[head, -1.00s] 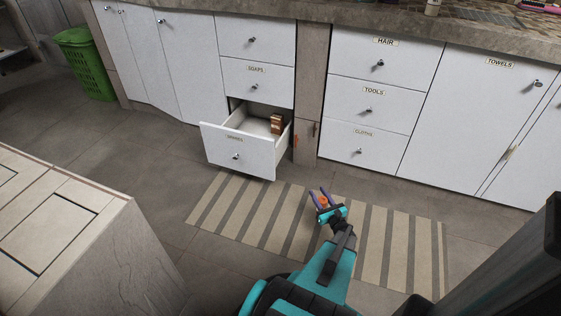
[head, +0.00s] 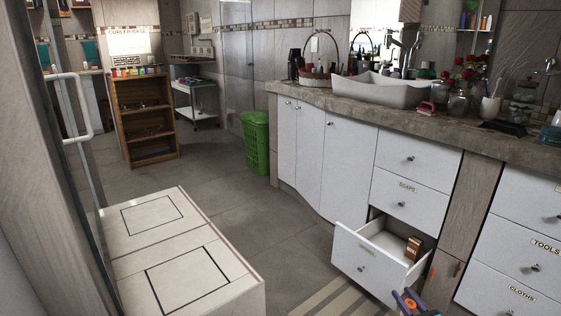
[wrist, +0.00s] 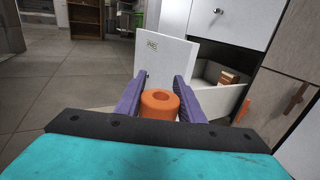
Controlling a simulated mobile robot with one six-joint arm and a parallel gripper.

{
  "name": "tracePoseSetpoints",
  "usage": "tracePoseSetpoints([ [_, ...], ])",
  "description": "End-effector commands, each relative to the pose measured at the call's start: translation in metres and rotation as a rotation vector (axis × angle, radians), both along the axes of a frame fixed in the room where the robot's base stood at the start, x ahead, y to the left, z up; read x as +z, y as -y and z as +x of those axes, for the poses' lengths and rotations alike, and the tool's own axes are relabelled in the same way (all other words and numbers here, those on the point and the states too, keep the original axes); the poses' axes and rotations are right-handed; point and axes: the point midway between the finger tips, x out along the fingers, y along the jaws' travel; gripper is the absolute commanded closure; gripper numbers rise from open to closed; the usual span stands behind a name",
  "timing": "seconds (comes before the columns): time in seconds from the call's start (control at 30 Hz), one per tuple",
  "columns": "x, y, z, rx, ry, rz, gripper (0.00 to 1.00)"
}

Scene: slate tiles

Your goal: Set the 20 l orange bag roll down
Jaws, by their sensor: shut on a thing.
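The orange bag roll (wrist: 160,104) is a short cylinder with a hole in its end. It sits between the two purple fingers of my gripper (wrist: 158,86) in the wrist view. My gripper is shut on it. In the head view my gripper (head: 408,301) shows at the bottom edge, in front of the open drawer, with only a little orange visible. The roll is held clear of the drawer. Any size marking on the roll cannot be read.
The open drawer (head: 362,266) holds a small brown box (head: 413,247). A pale bench (head: 130,254) with two dark-outlined squares stands at lower left. A wooden shelf (head: 143,120) and a green basket (head: 256,142) stand farther back.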

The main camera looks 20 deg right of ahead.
Motion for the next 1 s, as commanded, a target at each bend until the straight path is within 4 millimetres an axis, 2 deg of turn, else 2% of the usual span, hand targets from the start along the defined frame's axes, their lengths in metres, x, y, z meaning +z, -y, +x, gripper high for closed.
tracePoseSetpoints([
  [0.03, 0.015, -0.014, 0.012, 0.033, 0.001, -0.004, 0.89],
  [0.2, 0.053, -0.053, 0.049, 0.137, 0.002, -0.004, 0.89],
  [0.5, 0.118, -0.134, 0.103, 0.324, 0.002, -0.004, 0.89],
  [0.8, 0.179, -0.226, 0.14, 0.511, 0.002, -0.003, 0.89],
  [1.0, 0.217, -0.291, 0.155, 0.633, 0.002, -0.002, 0.89],
])
